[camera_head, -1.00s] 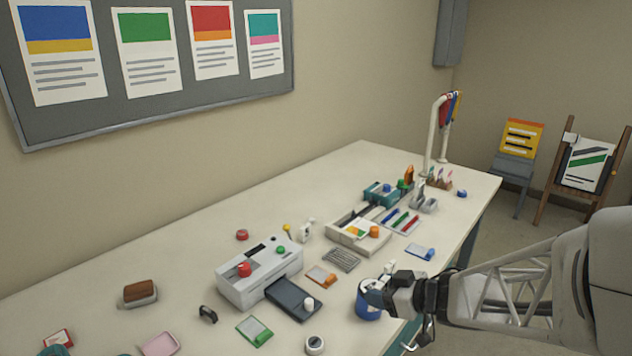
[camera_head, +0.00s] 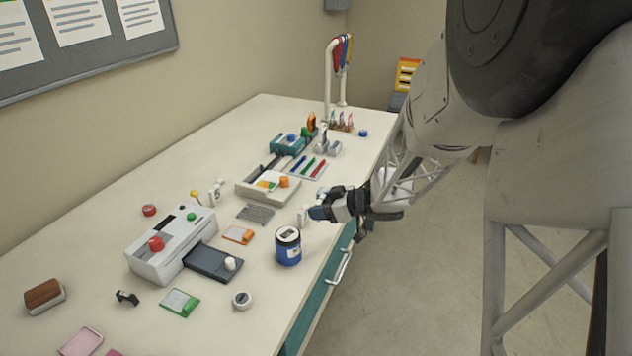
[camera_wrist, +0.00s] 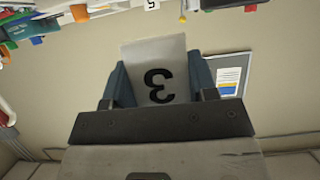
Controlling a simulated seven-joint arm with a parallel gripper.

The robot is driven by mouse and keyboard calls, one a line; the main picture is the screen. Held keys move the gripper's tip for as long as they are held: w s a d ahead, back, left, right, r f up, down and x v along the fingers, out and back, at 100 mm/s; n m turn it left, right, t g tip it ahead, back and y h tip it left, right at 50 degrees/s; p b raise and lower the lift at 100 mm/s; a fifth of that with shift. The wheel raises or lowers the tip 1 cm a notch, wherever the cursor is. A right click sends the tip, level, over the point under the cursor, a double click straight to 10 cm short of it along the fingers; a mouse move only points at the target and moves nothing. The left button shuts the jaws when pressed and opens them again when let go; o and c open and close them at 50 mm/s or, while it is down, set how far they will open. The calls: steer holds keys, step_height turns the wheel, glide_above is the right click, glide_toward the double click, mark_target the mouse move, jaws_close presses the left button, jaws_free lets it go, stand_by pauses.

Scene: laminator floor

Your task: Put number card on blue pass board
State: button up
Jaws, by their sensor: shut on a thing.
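My gripper (camera_head: 312,213) is shut on a white number card (camera_head: 303,217) and holds it above the table's right side. In the wrist view the card (camera_wrist: 157,75) stands between the teal fingers, with a black 3 that looks flipped. I do not see the blue pass board now; my gripper and forearm cover part of the table's right side. A green board (camera_head: 180,303) and an orange board (camera_head: 239,235) lie flat on the table.
A blue jar with a dark lid (camera_head: 288,247) stands just in front of my gripper, near the table's right edge. A white laminator (camera_head: 172,245) is at the left. A number 5 card (camera_head: 217,194) stands behind the laminator.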

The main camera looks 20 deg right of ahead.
steer(key=w+d+f, duration=0.1)
steer(key=d, duration=0.1)
steer(key=w+d+f, duration=0.2)
steer(key=d, duration=0.1)
steer(key=w+d+f, duration=0.1)
steer(key=w+d, duration=0.1)
steer(key=d, duration=0.1)
steer(key=shift+w+d+f, duration=0.1)
steer(key=shift+w+f, duration=0.1)
steer(key=w+d, duration=0.1)
steer(key=w, duration=0.4)
steer(key=w+d+f, duration=0.1)
steer(key=w+d, duration=0.1)
steer(key=w, duration=0.3)
steer(key=w+d, duration=0.1)
steer(key=w, duration=0.4)
steer(key=shift+w+d+f, duration=0.15)
steer(key=shift+w+f, duration=0.1)
steer(key=shift+f, duration=1.75)
steer(key=shift+f, duration=0.15)
steer(key=o, duration=0.9)
